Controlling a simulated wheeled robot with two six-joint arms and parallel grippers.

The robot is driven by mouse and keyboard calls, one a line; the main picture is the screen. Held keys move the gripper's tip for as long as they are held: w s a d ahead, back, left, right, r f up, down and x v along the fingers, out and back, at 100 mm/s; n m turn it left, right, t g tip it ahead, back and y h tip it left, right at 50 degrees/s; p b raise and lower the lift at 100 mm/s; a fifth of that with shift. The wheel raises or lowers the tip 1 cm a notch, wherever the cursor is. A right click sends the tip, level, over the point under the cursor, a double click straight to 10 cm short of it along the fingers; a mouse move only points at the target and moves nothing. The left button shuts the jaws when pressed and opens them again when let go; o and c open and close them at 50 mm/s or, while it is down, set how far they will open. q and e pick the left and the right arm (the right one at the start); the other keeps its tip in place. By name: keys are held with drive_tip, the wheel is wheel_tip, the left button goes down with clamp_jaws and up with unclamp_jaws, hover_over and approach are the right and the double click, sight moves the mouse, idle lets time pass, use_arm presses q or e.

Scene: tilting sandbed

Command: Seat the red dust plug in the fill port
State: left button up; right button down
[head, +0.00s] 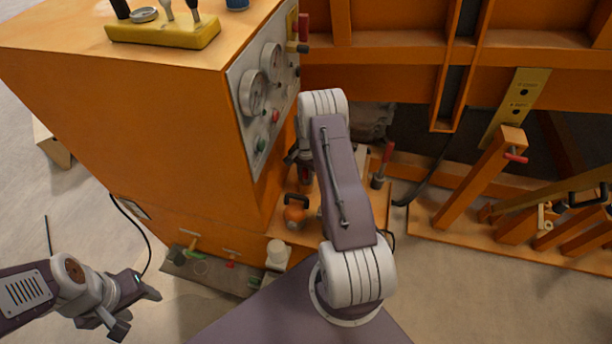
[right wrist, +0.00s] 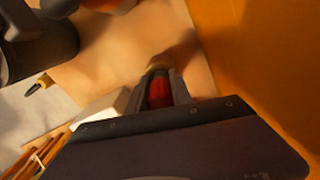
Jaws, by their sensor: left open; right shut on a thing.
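In the right wrist view, my right gripper (right wrist: 158,88) is shut on a red piece, which looks like the red dust plug (right wrist: 160,92). A pale brass-coloured round part (right wrist: 158,66) shows just past its far end. I cannot tell whether it belongs to the plug or is the fill port, nor whether they touch. In the head view, my right gripper (head: 303,160) is low beside the orange cabinet, mostly hidden by my own arm. My left gripper (head: 138,308) is open and empty over the floor at the lower left.
The orange cabinet (head: 130,115) stands close left of my right arm, with a gauge panel (head: 262,95). An orange round object with a black handle (head: 295,213) sits on the low ledge. A grey mat (head: 205,272) with small tools lies on the floor. Orange framing (head: 470,190) fills the right.

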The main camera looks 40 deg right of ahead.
drive_tip(key=shift+f, duration=0.2)
drive_tip(key=c, duration=1.1)
unclamp_jaws()
drive_tip(key=shift+o, duration=0.2)
wheel_tip(320, 180, up, 9)
drive_tip(key=shift+r, duration=0.1)
